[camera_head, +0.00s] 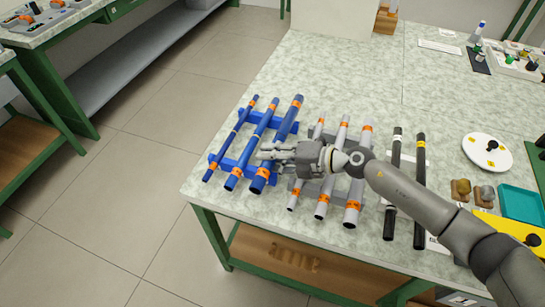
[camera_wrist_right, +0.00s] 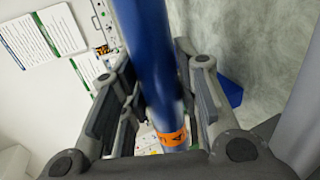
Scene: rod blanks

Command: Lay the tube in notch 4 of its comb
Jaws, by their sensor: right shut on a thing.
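My right gripper (camera_head: 264,152) reaches in from the right over the blue comb and is shut on the thick blue tube (camera_head: 287,121), the rightmost of three blue tubes. In the right wrist view this blue tube (camera_wrist_right: 150,60), with an orange label, runs between the fingers. The blue comb (camera_head: 220,161) lies under the blue tubes near the table's left edge; part of it shows in the wrist view (camera_wrist_right: 230,93). I cannot tell whether the held tube touches the comb. Notch numbers are not readable. My left gripper is not in view.
Right of the blue comb, three grey tubes (camera_head: 333,165) lie on a grey comb, then two black tubes (camera_head: 419,185). A white disc (camera_head: 487,152), a teal tray (camera_head: 522,204) and a yellow piece (camera_head: 510,228) stand farther right. The table behind the combs is clear.

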